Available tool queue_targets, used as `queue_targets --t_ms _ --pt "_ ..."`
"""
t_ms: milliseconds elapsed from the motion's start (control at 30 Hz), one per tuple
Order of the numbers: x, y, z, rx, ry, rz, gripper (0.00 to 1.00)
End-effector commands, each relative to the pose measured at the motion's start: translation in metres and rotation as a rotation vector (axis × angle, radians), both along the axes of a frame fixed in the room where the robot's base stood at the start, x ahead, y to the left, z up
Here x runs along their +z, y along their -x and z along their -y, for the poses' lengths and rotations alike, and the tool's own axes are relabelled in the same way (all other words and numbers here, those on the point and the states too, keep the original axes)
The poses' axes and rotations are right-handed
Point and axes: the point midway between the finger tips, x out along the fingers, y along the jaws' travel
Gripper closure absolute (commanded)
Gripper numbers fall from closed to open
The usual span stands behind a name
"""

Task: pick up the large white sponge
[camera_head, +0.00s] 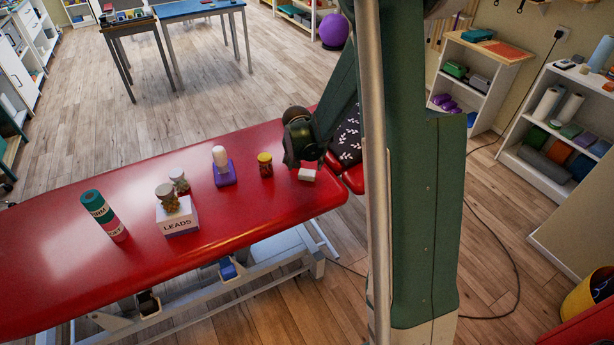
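A white block that looks like the sponge (307,175) lies on the red treatment table, near its right end. My gripper (303,152) is at the end of the dark green arm, just above and behind the block in the picture. The fingers are dark and small, and I cannot make out whether they are open or shut. I cannot tell if they touch the block. The block appears to rest on the table.
On the red table (60,230), left of the block, stand a small jar (265,164), a purple-based item (223,168), a white LEADS box (177,216) with jars, and a banded cylinder (104,215). A patterned dark cushion (348,138) is right of my gripper.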

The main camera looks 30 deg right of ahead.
Motion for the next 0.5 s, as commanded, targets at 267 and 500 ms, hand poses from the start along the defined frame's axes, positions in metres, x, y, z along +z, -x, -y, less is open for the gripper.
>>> queue_targets --t_ms 267,500 --pt "-0.018 -0.006 0.005 0.0 0.0 0.0 0.4" --pt "-0.019 -0.006 0.005 0.0 0.0 0.0 0.4"
